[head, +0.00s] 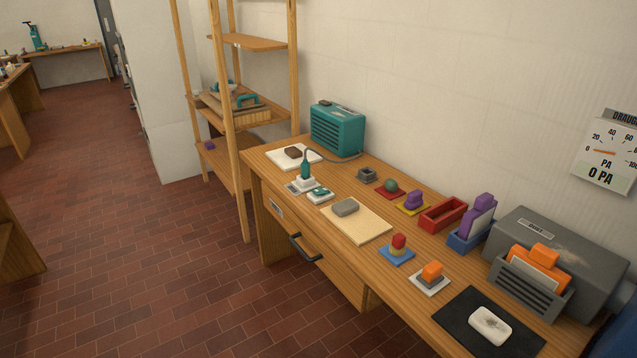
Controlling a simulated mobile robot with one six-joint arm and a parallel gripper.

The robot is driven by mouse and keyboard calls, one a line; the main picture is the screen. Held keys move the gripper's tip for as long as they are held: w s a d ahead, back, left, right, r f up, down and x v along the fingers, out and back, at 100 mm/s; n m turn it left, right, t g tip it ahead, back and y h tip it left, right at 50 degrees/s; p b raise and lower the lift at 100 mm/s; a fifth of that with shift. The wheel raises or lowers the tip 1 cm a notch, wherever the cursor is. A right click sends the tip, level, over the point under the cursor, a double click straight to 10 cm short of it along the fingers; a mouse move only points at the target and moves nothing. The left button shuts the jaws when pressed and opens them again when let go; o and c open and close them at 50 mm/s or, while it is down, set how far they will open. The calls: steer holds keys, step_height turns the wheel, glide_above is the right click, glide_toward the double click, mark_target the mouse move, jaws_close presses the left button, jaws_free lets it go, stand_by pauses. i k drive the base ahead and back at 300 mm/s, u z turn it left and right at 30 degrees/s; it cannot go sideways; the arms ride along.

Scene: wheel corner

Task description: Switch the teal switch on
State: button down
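A small teal switch (320,193) on a white base lies near the left end of the wooden bench (290,224), close to its front edge. It is too small to tell which way it is set. Just behind it, a teal-handled upright tool (305,169) stands on a white and grey base. A grey cable runs from near this tool towards the teal slatted box (338,128) at the back. My gripper is not in view.
Beside the switch lie a pale board (363,228) with a grey block and a white board (283,160) with a brown block. Small coloured objects, a red tray (442,215) and a grey machine (570,255) fill the right. A wooden shelf (245,115) stands left; the brick floor in front is clear.

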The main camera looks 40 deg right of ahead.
mark_target(321, 191)
steer(key=i, duration=0.9)
steer(key=u, duration=0.05)
